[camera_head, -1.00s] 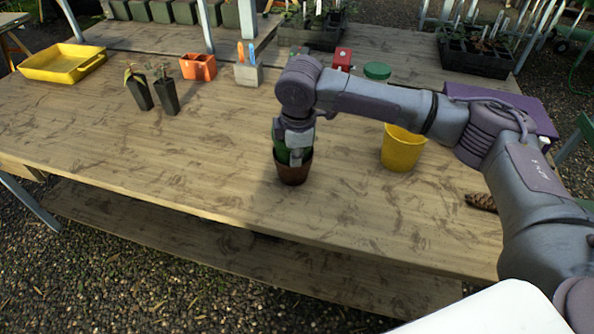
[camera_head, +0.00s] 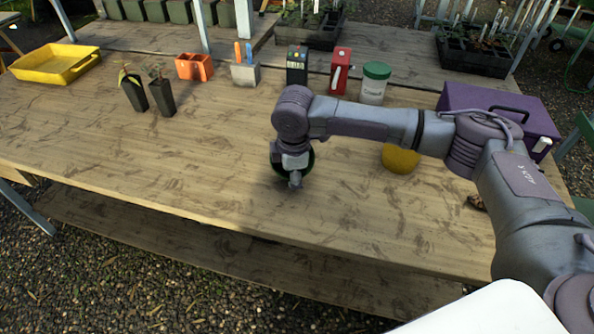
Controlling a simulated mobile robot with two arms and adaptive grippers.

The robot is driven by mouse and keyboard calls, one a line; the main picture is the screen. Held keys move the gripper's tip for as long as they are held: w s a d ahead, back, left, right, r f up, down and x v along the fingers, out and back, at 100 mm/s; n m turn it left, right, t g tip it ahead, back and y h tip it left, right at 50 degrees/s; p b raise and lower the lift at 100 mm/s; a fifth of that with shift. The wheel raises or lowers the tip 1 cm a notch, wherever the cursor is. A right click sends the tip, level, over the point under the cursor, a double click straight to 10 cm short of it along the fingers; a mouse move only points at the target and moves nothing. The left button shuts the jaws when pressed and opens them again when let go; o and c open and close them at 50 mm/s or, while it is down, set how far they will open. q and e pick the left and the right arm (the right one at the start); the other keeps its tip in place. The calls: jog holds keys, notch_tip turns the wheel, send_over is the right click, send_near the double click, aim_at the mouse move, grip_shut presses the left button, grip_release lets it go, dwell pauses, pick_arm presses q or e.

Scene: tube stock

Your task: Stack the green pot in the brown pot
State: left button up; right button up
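My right gripper (camera_head: 295,180) points down at the middle of the table, below the wrist of the arm from the right. A dark green round shape, the green pot (camera_head: 309,161), shows just beside and behind the gripper. The gripper covers much of it. I cannot make out the brown pot as a separate thing; the gripper and the green pot hide that spot. Whether the fingers are shut on the green pot or open is not clear. My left gripper is not in view.
A yellow pot (camera_head: 400,160) stands to the right, partly behind my arm. A purple box (camera_head: 470,97), a green-lidded jar (camera_head: 374,85) and a red item (camera_head: 340,72) stand behind. Black pots with seedlings (camera_head: 161,98) stand at left. The front left tabletop is clear.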

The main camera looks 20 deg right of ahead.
jog(key=r, duration=0.3)
jog(key=shift+s+d, duration=0.2)
jog(key=shift+s, duration=0.15)
jog(key=r, duration=0.5)
jog(key=s+r, duration=0.1)
jog(key=r, duration=0.2)
jog(key=shift+r, duration=0.1)
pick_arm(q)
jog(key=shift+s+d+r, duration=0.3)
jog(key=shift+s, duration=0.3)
pick_arm(e)
jog(key=shift+s+d+r, duration=0.1)
jog(key=shift+s+r, duration=0.05)
jog(key=shift+r, duration=0.5)
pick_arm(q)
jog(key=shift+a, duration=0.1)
